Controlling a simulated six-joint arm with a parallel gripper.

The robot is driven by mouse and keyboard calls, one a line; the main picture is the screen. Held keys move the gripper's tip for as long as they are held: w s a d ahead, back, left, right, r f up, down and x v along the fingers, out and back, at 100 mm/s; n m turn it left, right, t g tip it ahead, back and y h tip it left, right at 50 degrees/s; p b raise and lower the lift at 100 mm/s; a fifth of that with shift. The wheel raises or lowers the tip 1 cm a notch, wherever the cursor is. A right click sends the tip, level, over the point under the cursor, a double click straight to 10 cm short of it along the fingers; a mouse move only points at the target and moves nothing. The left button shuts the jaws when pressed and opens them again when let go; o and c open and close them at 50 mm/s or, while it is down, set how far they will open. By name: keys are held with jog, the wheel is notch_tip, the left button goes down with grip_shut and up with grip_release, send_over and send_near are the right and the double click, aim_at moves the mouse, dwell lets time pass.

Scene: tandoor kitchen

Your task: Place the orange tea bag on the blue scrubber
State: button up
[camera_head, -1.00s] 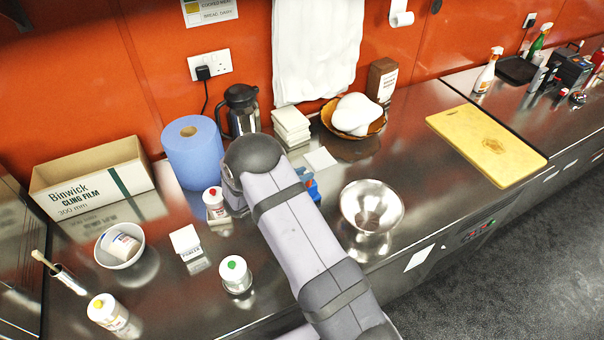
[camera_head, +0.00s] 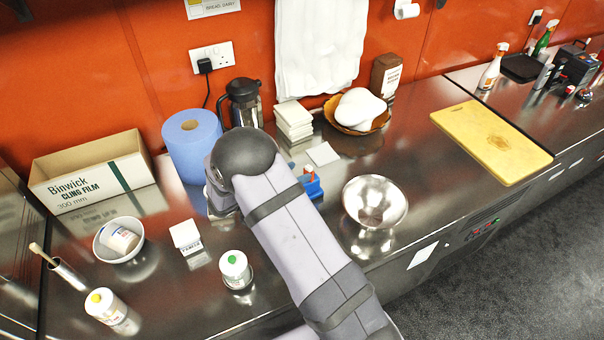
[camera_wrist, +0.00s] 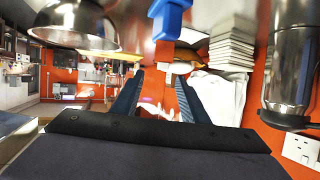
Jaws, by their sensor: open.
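A blue object (camera_head: 312,186) with a small red-orange patch on its top stands on the steel counter, right of my arm in the head view. It may be the blue scrubber. A blue block (camera_wrist: 168,18) at the top of the wrist view appears to be the same thing. I cannot make out the orange tea bag for certain in either view. My gripper (camera_wrist: 160,76) is open, with two dark blue fingers apart and nothing visibly held. The blue block is beyond the fingers, apart from them. In the head view my arm hides the gripper.
Right of my arm are a steel bowl (camera_head: 374,203), a stack of white napkins (camera_head: 293,121) and a basket (camera_head: 378,122). A blue paper roll (camera_head: 191,148) and a flask (camera_head: 242,103) stand behind. Left are a white bowl (camera_head: 103,249) and several small containers.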

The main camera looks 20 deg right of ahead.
jog(key=b+v, duration=0.2)
jog(key=v, duration=0.5)
jog(key=w+a+r+n+t+y, duration=0.2)
jog(key=w+a+n+t+y, duration=0.35)
jog(key=a+y, duration=0.3)
jog(key=s+a+n+g+y, duration=0.2)
jog(key=s+a+n+y, duration=0.1)
jog(key=s+n+y, duration=0.1)
jog(key=s+d+f+n+g, duration=0.2)
jog(key=s+d+g, duration=0.1)
jog(key=s, duration=1)
jog(key=s+d+f+n+g, duration=0.2)
jog(key=s+g, duration=0.4)
jog(key=s, duration=0.7)
jog(key=shift+d, duration=0.4)
jog(key=shift+f, duration=0.1)
